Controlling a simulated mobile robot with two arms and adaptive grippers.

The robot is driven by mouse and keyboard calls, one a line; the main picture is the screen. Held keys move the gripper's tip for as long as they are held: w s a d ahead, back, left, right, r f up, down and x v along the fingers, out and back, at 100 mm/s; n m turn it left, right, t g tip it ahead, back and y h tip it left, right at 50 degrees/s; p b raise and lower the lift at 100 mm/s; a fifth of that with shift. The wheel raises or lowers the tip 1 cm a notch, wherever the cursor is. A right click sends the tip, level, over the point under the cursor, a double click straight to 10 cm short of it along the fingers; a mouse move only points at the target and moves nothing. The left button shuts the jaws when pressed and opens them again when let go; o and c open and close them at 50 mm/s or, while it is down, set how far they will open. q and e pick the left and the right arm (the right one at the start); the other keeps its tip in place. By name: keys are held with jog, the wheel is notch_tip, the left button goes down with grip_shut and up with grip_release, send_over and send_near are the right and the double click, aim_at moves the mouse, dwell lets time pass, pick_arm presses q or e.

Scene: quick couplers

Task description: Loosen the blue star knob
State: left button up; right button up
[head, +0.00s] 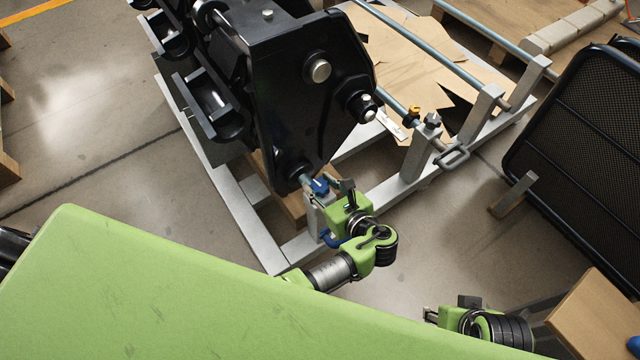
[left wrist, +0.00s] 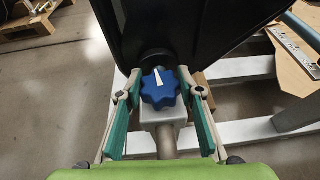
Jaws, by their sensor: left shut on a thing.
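The blue star knob (left wrist: 160,88) with a white pointer mark sits on a grey block below the large black coupler. In the head view the knob (head: 320,186) shows small, beside my left gripper (head: 332,186). In the left wrist view the two fingers of my left gripper (left wrist: 160,93) are on either side of the knob, with their tips against it, and the gripper is shut on it.
The black coupler (head: 290,90) stands on a grey metal frame (head: 230,210). A blue curved piece (head: 334,241) lies close below my left gripper. A black mesh panel (head: 590,130) stands at the right. Cardboard (head: 410,60) lies inside the frame.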

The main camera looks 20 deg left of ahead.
aim_at(320, 185)
dwell(0.3)
pick_arm(q)
jog(key=o, duration=1.1)
notch_tip(320, 185, up, 10)
